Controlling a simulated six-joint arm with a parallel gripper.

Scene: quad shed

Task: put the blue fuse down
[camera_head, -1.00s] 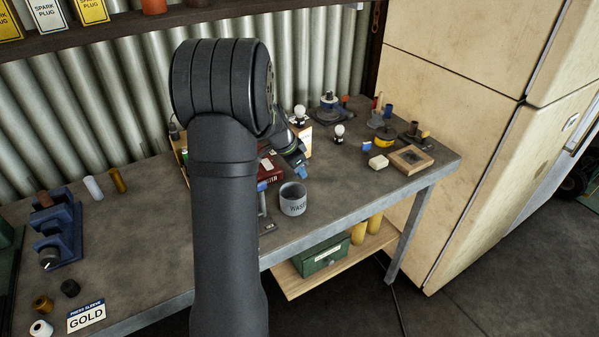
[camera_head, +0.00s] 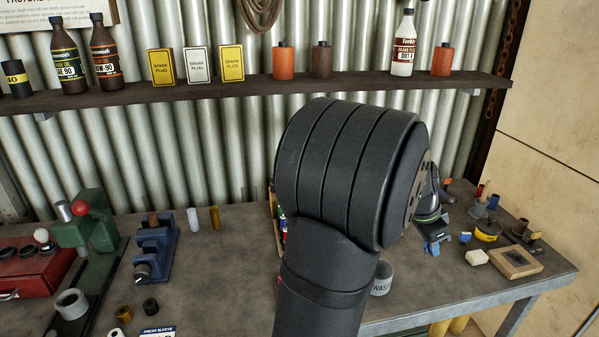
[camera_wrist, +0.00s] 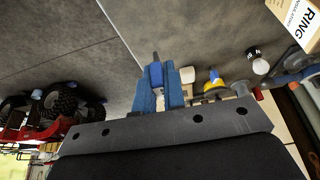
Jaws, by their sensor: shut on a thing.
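My gripper (camera_wrist: 157,92) shows in the wrist view with its two blue fingers closed on the blue fuse (camera_wrist: 156,72), whose dark thin tip sticks out beyond them. In the head view my gripper (camera_head: 433,246) is above the right part of the bench, partly behind my arm. The fuse cannot be told apart from the blue fingers there. It looks held off the bench, but the height is unclear.
The grey workbench (camera_head: 225,262) carries a pale block (camera_head: 477,257), a yellow spool (camera_head: 487,232), a wooden square frame (camera_head: 515,262) and a small blue block (camera_head: 465,237) right of my gripper. A grey cup (camera_head: 383,277) is partly behind my arm. Bare bench lies left of my arm.

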